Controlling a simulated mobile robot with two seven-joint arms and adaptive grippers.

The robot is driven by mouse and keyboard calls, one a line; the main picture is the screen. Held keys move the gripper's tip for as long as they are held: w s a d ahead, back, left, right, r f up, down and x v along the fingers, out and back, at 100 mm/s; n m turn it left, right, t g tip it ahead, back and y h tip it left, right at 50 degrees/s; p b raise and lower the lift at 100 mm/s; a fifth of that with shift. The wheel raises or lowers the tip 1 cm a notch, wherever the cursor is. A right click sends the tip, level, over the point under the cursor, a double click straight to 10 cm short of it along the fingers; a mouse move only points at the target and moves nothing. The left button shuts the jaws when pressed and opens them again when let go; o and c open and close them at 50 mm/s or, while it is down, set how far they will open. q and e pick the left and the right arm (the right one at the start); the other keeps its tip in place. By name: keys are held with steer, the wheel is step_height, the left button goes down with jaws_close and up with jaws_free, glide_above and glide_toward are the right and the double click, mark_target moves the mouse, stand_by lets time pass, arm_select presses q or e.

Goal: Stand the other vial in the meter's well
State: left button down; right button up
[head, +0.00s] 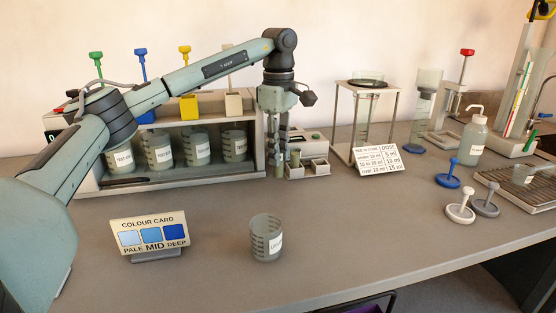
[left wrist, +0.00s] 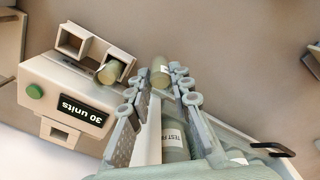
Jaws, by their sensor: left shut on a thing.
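My left gripper (head: 281,150) points down, left of the meter (head: 305,139). It is shut on a greenish vial (left wrist: 160,72), which shows upright between its fingertips in the left wrist view. Another similar vial (left wrist: 109,72) leans in one of two square open-topped cups (left wrist: 74,40) at the meter's front; it also shows in the head view (head: 295,158). The other cup is empty. The meter shows a green button (left wrist: 34,90) and a display (left wrist: 82,112) reading "30 units". I cannot clearly tell which opening is the well. My right gripper is out of view.
A shelf (head: 180,178) with several labelled beakers stands left of the meter, close to my gripper. A stand (head: 340,130) with a dose card (head: 377,159) is on the right. A colour card (head: 149,234) and a beaker (head: 266,238) stand in front. The counter between is clear.

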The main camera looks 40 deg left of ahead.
arm_select(q)
steer(key=shift+f, duration=1.25)
steer(key=shift+f, duration=0.15)
steer(key=c, duration=1.4)
jaws_free()
steer(key=shift+o, duration=0.2)
